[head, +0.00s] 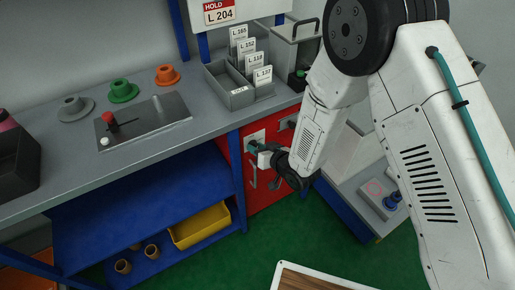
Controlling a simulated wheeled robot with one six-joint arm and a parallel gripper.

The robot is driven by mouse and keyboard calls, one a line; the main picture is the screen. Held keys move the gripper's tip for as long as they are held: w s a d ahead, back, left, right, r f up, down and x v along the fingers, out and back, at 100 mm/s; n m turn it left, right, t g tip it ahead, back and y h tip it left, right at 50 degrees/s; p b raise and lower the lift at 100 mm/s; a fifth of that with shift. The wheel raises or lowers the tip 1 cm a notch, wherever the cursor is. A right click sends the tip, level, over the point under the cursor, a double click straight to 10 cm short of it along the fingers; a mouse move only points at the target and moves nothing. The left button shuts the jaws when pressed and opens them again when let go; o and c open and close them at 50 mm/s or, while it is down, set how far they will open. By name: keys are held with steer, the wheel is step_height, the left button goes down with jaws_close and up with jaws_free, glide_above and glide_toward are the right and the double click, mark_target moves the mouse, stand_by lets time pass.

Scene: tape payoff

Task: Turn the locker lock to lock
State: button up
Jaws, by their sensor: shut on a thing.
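The locker (272,191) is a red cabinet front under the right part of the grey workbench. A light plate (255,139) sits near its top, and a vertical handle (253,175) is below it. My gripper (257,148) is at the plate, shut on a small teal piece there, which I take to be the lock's key or knob. The gripper hides most of the lock, so I cannot tell which way it is turned. The locker door looks closed.
The workbench (75,184) holds a metal plate (160,121) with a red knob, coloured flanged pieces (123,91) and a grey card box (240,97). A yellow bin (200,226) is on the blue shelf below. A control box (379,200) stands right.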

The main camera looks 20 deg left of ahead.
steer(key=m+y, duration=0.2)
steer(key=m, duration=0.1)
steer(key=m+g+y, duration=0.1)
steer(key=m, duration=0.3)
steer(key=m+g+y, duration=0.1)
steer(key=m+y, duration=0.1)
steer(key=m, duration=0.1)
steer(key=shift+w+d+f+m+y, duration=0.2)
steer(key=shift+w+f+m+y, duration=0.1)
steer(key=shift+f+m, duration=0.1)
stand_by(0.5)
steer(key=o, duration=0.6)
steer(key=v, duration=0.7)
steer(key=shift+d, duration=0.35)
